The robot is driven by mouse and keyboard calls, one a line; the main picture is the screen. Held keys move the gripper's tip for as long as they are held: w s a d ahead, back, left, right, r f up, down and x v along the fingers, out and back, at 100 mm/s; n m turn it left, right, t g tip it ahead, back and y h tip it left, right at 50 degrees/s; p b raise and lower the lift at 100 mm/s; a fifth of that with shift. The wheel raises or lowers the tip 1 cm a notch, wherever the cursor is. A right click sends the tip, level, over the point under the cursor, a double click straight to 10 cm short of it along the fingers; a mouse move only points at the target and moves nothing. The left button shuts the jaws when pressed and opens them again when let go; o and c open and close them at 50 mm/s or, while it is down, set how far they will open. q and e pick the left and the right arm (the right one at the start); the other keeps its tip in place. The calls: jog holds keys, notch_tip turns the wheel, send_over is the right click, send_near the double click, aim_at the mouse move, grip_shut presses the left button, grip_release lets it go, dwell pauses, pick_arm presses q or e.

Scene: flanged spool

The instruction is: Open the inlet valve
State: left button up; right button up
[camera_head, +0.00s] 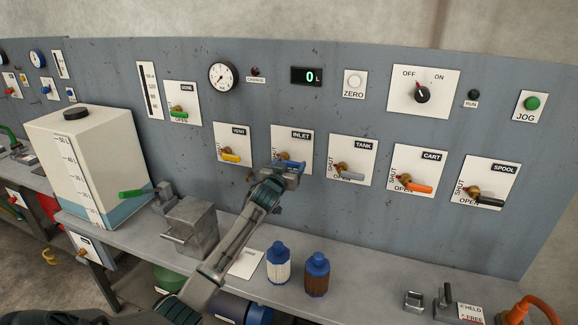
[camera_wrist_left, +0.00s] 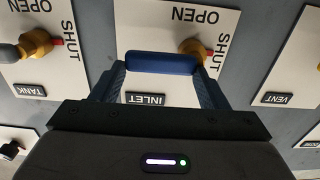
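The inlet valve plate (camera_head: 302,136), labelled INLET, is on the grey panel. It also shows upside down in the left wrist view (camera_wrist_left: 150,20). Its brass hub (camera_wrist_left: 194,47) has a red tip beside the word SHUT. Its blue handle (camera_wrist_left: 162,62) points away from SHUT, to the right in the head view. My left gripper (camera_head: 288,168) is at the handle with its fingers wide apart. The handle spans the gap between the fingertips; I cannot tell whether they touch it. My left forearm and gripper hide the lower part of the plate in the head view. My right gripper is not in view.
The vent valve (camera_head: 230,157) is to the left and the tank valve (camera_head: 350,174) to the right, both close by. Cart (camera_head: 418,187) and spool (camera_head: 487,200) valves are farther right. A white tank (camera_head: 85,150), a grey block (camera_head: 190,225) and two bottles (camera_head: 317,277) stand on the bench.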

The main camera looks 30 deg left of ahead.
pick_arm(q)
jog(key=c, duration=0.7)
jog(key=a+r+n+b, duration=0.1)
jog(key=n+b, duration=0.3)
jog(key=n, duration=0.2)
jog(key=a+r+n+b, duration=0.1)
jog(key=a+n+b, duration=0.1)
jog(key=n+b, duration=0.2)
jog(key=s+a+n+b, duration=0.1)
jog(key=n+b, duration=0.4)
jog(key=n, duration=0.2)
jog(key=shift+a+r+n, duration=0.4)
